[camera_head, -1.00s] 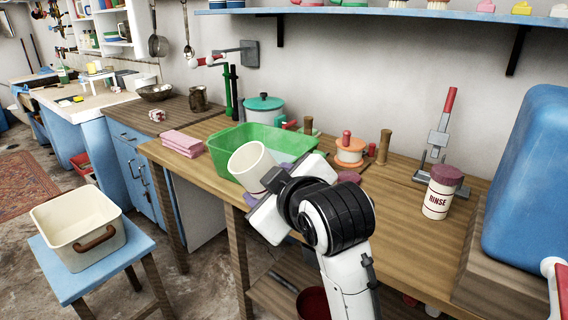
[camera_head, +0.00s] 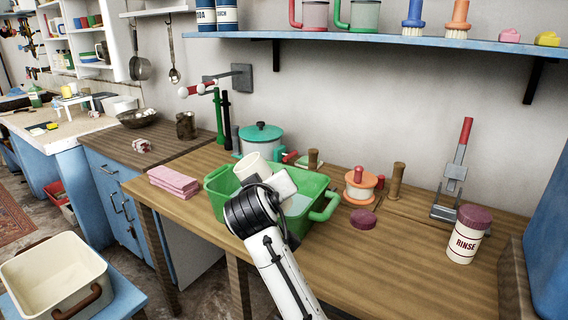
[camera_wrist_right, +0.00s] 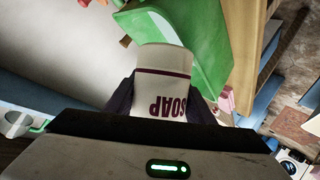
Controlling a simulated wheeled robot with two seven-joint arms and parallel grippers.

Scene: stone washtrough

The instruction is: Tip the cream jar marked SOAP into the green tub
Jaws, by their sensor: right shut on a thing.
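My right gripper (camera_head: 276,186) is shut on the cream jar marked SOAP (camera_head: 253,167). The jar is tilted and held over the left part of the green tub (camera_head: 324,206), partly hidden by my right wrist. In the right wrist view, the jar (camera_wrist_right: 163,75) sits between the dark fingers (camera_wrist_right: 164,100), its SOAP lettering upside down, with the green tub (camera_wrist_right: 195,30) beyond it. I cannot see anything leaving the jar. Pale contents show in the tub's right part. My left gripper is not in view.
A purple lid (camera_head: 363,219) lies on the wooden bench right of the tub. A RINSE jar (camera_head: 467,235) stands further right. Pink cloths (camera_head: 173,181) lie left of the tub, and a lidded pot (camera_head: 261,139) stands behind it. The bench front right is clear.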

